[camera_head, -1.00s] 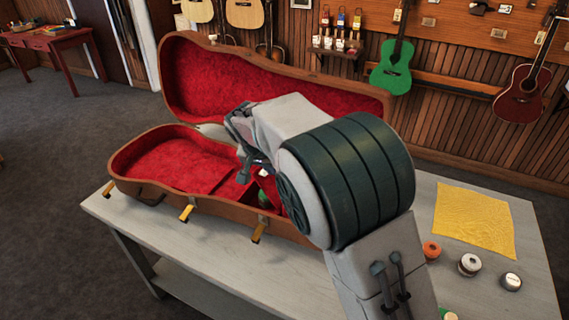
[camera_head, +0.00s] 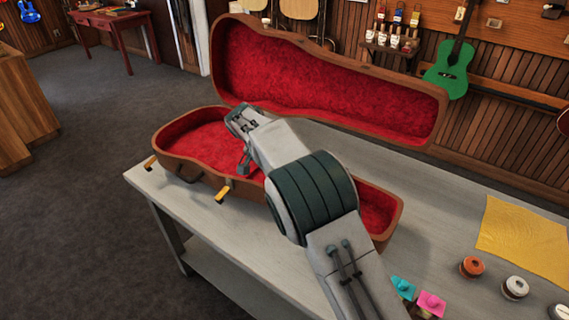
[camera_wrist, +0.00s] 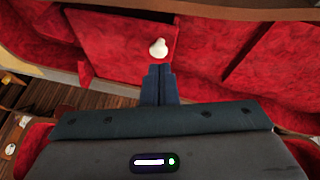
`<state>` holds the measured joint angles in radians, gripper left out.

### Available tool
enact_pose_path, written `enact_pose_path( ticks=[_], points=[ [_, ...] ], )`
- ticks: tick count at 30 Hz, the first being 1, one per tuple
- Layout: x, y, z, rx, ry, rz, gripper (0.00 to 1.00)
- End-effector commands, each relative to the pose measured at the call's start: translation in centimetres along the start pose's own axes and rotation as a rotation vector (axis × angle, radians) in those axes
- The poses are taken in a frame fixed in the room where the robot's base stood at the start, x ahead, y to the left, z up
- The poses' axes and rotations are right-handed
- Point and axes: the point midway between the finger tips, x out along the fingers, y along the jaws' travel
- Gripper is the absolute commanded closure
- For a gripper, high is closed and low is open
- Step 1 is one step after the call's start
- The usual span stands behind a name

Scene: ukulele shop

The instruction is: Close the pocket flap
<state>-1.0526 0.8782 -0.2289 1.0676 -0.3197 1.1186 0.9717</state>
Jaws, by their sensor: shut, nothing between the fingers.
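The open brown case (camera_head: 207,178) with red lining lies on the grey table. In the wrist view, a red panel that looks like the pocket flap (camera_wrist: 115,38) has a dark upper edge and a white knob (camera_wrist: 158,48). My gripper (camera_wrist: 160,68) is shut and empty, its fingertips just below the knob in the picture; I cannot tell whether they touch the panel. In the head view my gripper (camera_head: 244,168) points down into the case. My arm hides the pocket there, and I cannot tell how far the flap is closed.
The raised lid (camera_head: 300,75) stands behind my arm. On the table's right are a yellow cloth (camera_head: 525,238), an orange-topped round container (camera_head: 472,267), a white-topped one (camera_head: 515,287), and pink (camera_head: 431,302) and cyan (camera_head: 403,287) items. The table between case and cloth is clear.

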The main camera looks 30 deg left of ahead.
Motion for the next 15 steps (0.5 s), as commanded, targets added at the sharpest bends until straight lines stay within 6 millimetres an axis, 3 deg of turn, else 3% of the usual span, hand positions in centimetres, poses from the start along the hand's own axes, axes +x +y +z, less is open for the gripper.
enact_pose_path(
  ticks=[6,15],
  points=[
    [1.8,-1.3,0.7,0.0,0.0,0.0,1.0],
    [2.7,-1.9,1.1,0.0,-0.002,0.0,1.0]
  ],
)
